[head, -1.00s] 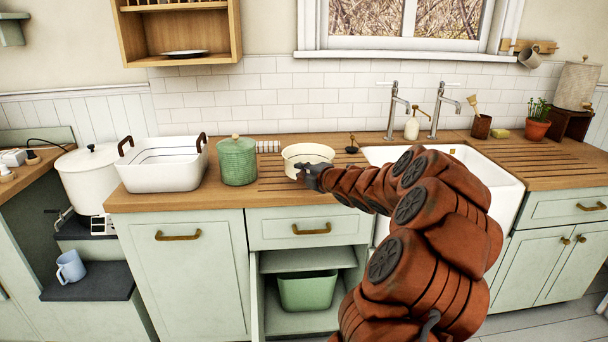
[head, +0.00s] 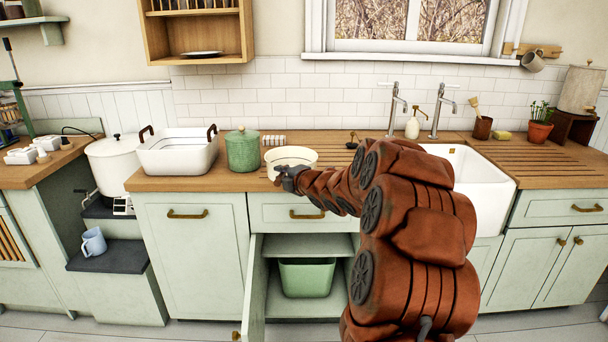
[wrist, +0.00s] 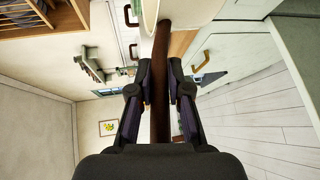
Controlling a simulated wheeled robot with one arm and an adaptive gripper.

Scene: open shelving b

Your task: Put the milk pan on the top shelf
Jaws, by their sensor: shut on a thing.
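The milk pan (head: 290,158) is a round cream pan with a dark rim line, at the counter's front edge in the head view. Its brown handle (wrist: 161,85) runs between my fingers in the wrist view, and part of its cream body (wrist: 150,12) shows at the top. My gripper (head: 287,174) is shut on the handle; it also shows in the wrist view (wrist: 160,92). I cannot tell whether the pan's base touches the counter. An open cabinet below has an empty upper shelf (head: 300,245). A wall shelf (head: 35,21) shows at the upper left.
A green lidded canister (head: 242,151) stands close left of the pan, with a white basin (head: 178,155) beyond it. The sink (head: 470,185) is to the right. A green tub (head: 306,278) sits low in the open cabinet, whose door (head: 254,295) stands open.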

